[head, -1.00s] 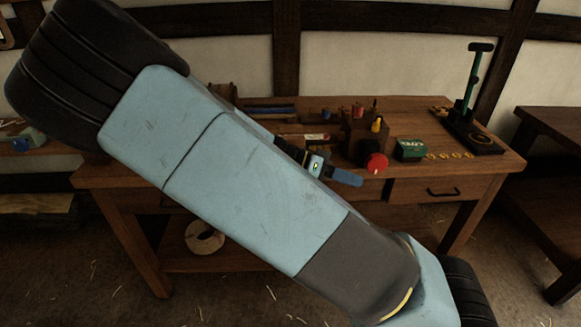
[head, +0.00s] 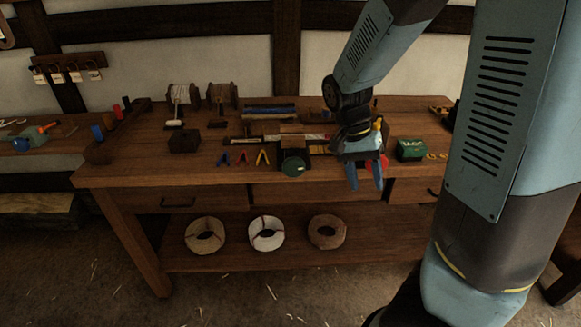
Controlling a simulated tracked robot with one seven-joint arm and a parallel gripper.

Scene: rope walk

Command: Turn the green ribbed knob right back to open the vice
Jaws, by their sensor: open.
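The green knob (head: 292,168) is at the bench's front edge, on the front of a small dark block that appears to be the vice (head: 299,154). Its ribs are too small to make out, and I cannot see how far the jaws are open. My gripper (head: 365,184) is open and empty, its blue fingers pointing down to the right of the green knob and apart from it. A red round part (head: 384,162) is partly hidden behind my gripper.
The wooden bench (head: 140,176) holds a green box (head: 410,149), coloured clips (head: 242,158) left of the green knob, and spools (head: 222,94) at the back. Coils of rope (head: 267,233) lie on the lower shelf. My arm covers the bench's right side.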

